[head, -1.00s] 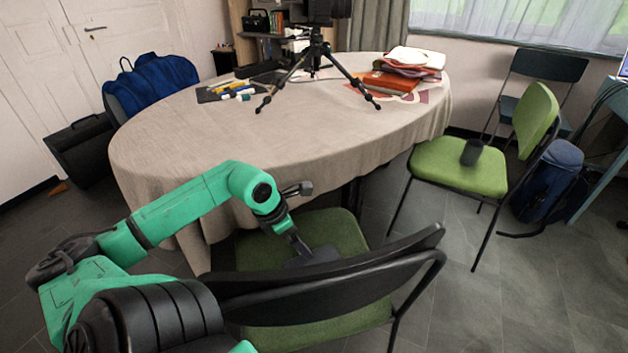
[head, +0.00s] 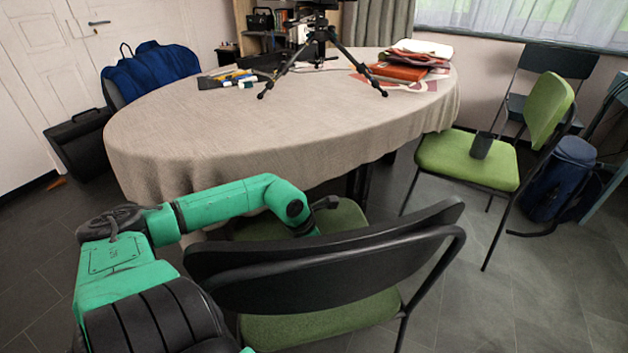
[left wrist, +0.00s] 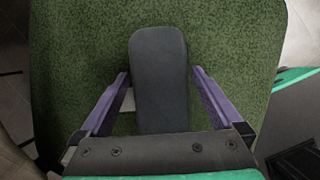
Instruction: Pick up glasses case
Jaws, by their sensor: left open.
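The glasses case (left wrist: 159,80) is a dark grey, rounded oblong on the green seat of the near chair in the left wrist view. My left gripper (left wrist: 160,75) is open, with one purple finger on each side of the case. Gaps show between the fingers and the case, and its near end meets the gripper's dark base in the picture. In the head view the near chair's black backrest hides this gripper and case. My right gripper is not in view.
The near chair's black backrest (head: 325,262) stands in front of my left forearm. The tablecloth-covered table (head: 230,135) is beyond, holding a tripod (head: 322,55). Another green chair (head: 465,165), right, bears a small dark object (head: 481,145). The floor at lower right is clear.

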